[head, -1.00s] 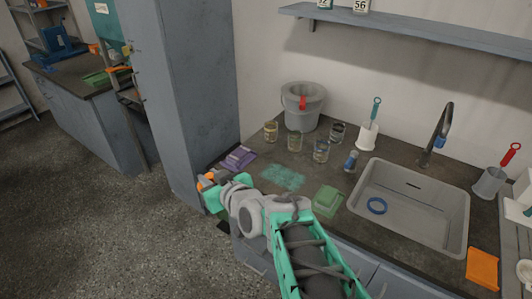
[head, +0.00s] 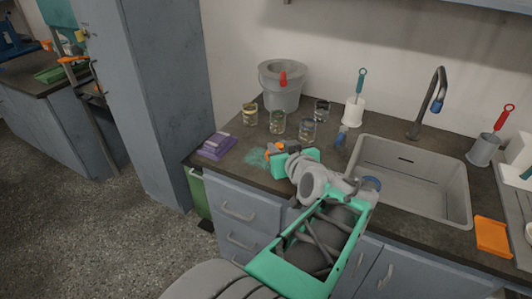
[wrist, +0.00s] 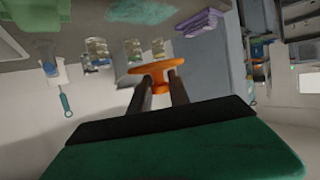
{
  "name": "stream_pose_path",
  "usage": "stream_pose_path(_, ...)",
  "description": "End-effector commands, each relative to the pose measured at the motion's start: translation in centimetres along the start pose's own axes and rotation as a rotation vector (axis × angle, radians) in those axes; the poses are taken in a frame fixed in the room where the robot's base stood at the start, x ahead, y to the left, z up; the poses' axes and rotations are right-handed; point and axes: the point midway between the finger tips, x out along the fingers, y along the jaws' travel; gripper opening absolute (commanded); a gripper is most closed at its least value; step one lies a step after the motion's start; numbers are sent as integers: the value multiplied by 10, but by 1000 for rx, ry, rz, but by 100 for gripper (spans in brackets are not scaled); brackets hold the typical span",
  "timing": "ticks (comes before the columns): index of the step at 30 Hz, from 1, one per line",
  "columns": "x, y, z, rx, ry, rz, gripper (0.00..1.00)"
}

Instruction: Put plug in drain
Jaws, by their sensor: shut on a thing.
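My gripper (wrist: 160,82) is shut on an orange, flanged piece that looks like the plug (wrist: 157,69). The plug (head: 275,149) also shows as small orange parts at the gripper's tip in the head view. My gripper holds it above the worktop, left of the sink and near the glass jars. The grey sink (head: 465,195) is set into the worktop on the right. The drain hole itself cannot be made out.
Several glass jars (head: 308,131) and a grey bucket (head: 283,95) stand behind my gripper. A white brush holder (head: 354,112) and the tap (head: 437,103) stand behind the sink. A purple stack (head: 216,146) lies left; an orange block (head: 493,236) lies right.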

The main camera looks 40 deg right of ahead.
Motion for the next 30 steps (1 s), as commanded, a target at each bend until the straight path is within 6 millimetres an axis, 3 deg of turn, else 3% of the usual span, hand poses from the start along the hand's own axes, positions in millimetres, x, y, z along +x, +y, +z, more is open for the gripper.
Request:
stream_pose_path(9, 95, -7, 8, 0, -6, -13, 0)
stream_pose_path(15, 141, -6, 37, 0, -5, -8, 0)
stream_pose_path(20, 156, -5, 45, -1, -3, -7, 0)
stream_pose_path(25, 167, -5, 72, 1, -5, -5, 0)
stream_pose_path(30, 168, -4, 74, -1, 0, -4, 0)
